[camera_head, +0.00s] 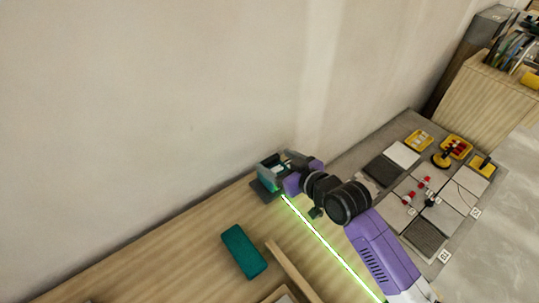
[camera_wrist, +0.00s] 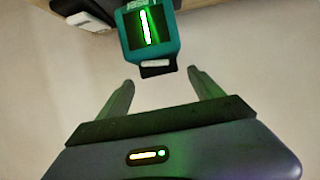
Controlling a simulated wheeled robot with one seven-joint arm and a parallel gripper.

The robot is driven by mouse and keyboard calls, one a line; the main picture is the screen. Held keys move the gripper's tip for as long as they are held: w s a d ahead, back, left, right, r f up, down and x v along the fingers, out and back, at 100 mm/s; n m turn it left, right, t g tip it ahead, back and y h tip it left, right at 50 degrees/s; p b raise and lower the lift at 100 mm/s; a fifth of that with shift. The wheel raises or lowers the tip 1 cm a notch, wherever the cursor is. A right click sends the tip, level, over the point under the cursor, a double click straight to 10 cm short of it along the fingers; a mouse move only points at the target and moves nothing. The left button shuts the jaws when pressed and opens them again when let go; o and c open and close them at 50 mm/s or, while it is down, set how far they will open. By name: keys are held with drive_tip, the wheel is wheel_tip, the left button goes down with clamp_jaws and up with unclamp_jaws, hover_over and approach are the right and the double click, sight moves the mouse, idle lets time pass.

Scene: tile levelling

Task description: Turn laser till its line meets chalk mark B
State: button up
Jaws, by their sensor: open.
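The laser (camera_wrist: 150,32) is a teal box with a dark front and a bright green slit. In the wrist view it is at the top, just beyond the fingertips. In the head view the laser (camera_head: 268,174) stands near the wall end of the bench, partly hidden by my gripper (camera_head: 291,168). My gripper (camera_wrist: 160,78) is open, its two fingers apart with nothing clearly between them. The green laser line (camera_head: 330,247) runs from the laser down and right across the bench, passing behind my arm. I cannot make out chalk mark B.
A teal case (camera_head: 243,251) lies on the wooden bench left of the line. A wooden strip (camera_head: 292,270) lies beside it. At right, grey and white tiles (camera_head: 403,154) hold red-capped pieces, with yellow trays (camera_head: 456,147) behind. A wooden cabinet (camera_head: 488,98) stands farther right.

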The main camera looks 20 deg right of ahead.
sight(269, 158)
drive_tip(key=shift+p+x, duration=0.45)
drive_tip(key=shift+x, duration=1.65)
drive_tip(key=c, duration=1.1)
drive_tip(key=shift+a+r, duration=0.1)
drive_tip(key=shift+r, duration=0.05)
drive_tip(key=shift+m+h+p, duration=0.35)
drive_tip(key=shift+m+h, duration=0.05)
drive_tip(key=shift+h, duration=0.1)
drive_tip(key=o, duration=1.1)
